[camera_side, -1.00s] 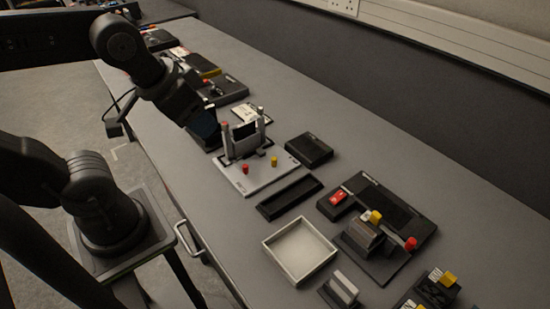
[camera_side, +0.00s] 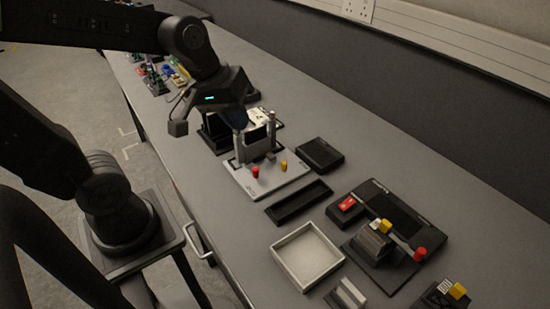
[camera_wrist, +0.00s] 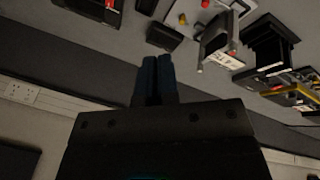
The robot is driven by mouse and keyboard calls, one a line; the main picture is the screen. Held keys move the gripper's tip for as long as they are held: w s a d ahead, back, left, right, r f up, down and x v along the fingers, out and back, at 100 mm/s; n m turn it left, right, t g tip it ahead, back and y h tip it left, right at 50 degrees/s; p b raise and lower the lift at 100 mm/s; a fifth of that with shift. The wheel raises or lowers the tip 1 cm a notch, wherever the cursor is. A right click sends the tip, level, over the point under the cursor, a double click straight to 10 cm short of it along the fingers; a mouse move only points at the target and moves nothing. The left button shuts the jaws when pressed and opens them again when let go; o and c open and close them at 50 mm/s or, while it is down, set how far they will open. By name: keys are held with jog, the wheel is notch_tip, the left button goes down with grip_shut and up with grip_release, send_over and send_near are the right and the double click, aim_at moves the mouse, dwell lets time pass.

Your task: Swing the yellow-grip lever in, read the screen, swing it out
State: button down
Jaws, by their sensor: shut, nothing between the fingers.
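In the side view, a yellow grip (camera_side: 385,226) sits on top of a dark block at the front of a black unit at the right. A red grip (camera_side: 420,254) stands at that unit's right edge. A dark, flat screen-like panel (camera_side: 395,212) lies behind them, and I see no readable text on it. My gripper (camera_side: 238,118) is far to the left of this unit, beside the grey uprights of a white plate. The wrist view shows its two blue fingers (camera_wrist: 153,78) together and empty.
The white plate (camera_side: 238,182) carries red and yellow pegs. A black box (camera_side: 320,154), a black tray (camera_side: 299,202) and a white-rimmed tray (camera_side: 279,246) lie between my gripper and the unit. Another yellow-topped block (camera_side: 457,290) is at the lower right. A wall runs behind the bench.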

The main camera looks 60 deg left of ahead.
jog(key=w+a+f+n+g+h, duration=0.1)
jog(key=w+a+f+n, duration=0.45)
jog(key=w+n, duration=0.35)
jog(key=n+h, duration=0.1)
jog(key=n, duration=1)
send_near(284, 163)
jog(key=shift+s+a+r, duration=0.85)
jog(key=shift+a, duration=0.15)
jog(key=x, duration=1)
jog(key=shift+s, duration=0.2)
